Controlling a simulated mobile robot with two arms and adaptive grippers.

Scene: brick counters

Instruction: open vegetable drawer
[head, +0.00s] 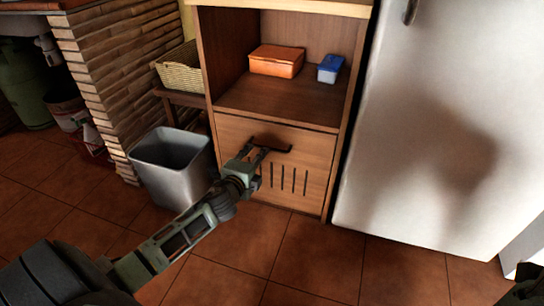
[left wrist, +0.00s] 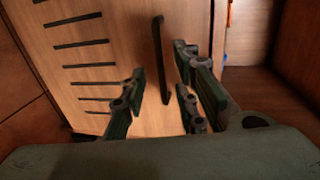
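The vegetable drawer (head: 305,165) is the wooden front low in the cabinet, with several dark vent slots. It looks shut. Its dark bar handle (head: 277,146) is near the top edge. My left gripper (head: 256,151) is at the drawer front by the handle, covering part of it. In the left wrist view the handle (left wrist: 160,60) lies between the spread fingers of the left gripper (left wrist: 160,80), with gaps on both sides. A small dark green piece of my right arm shows at the lower right edge of the head view; its fingers cannot be made out.
An orange box (head: 276,61) and a blue box (head: 330,68) sit on the open shelf above. A grey bin (head: 172,160) stands left of the drawer, near my left arm. A white fridge (head: 425,130) stands at the right. The tiled floor (head: 310,255) in front is clear.

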